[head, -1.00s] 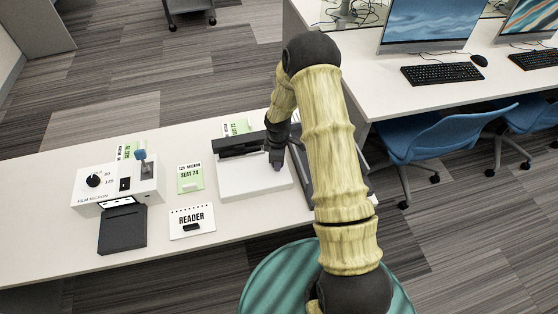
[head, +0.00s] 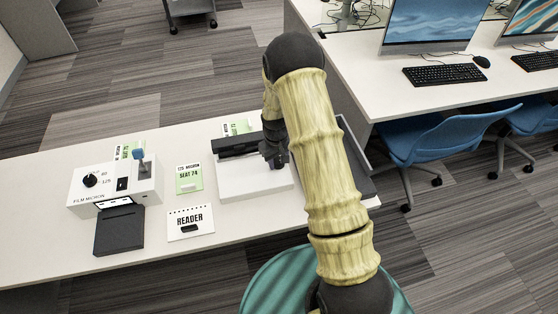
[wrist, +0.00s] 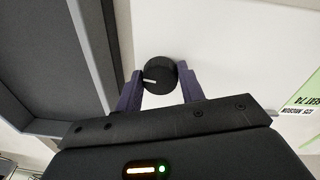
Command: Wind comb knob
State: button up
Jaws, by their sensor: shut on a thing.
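The comb knob (wrist: 160,75) is a round black knob with a white pointer line, which points left in the wrist view. It stands on the white top of a machine (wrist: 225,45). My gripper (wrist: 161,84) has its two purple fingers on either side of the knob, shut on it. In the head view the white machine (head: 245,185) sits on the table with a dark bar (head: 235,145) along its back. My gripper (head: 274,160) is over the machine's right part and hides the knob there.
A white film device (head: 118,183) with a black dial and blue-topped lever stands at the left. Nearby are a black tray (head: 120,230), a green-and-white seat card (head: 189,179) and a READER card (head: 190,222). A grey tray (wrist: 45,70) lies beside the machine. Blue chairs (head: 425,148) stand at right.

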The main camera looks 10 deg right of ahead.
aim_at(275, 161)
jog(key=shift+w+a+r+m, duration=0.1)
jog(key=shift+w+m, duration=0.1)
jog(key=shift+m, duration=0.8)
jog(key=o, duration=0.8)
jog(key=shift+o, duration=0.8)
jog(key=shift+s, duration=0.1)
notch_tip(275, 161, up, 17)
jog(key=b, duration=0.1)
jog(key=shift+a+r, duration=0.15)
jog(key=shift+a, duration=0.25)
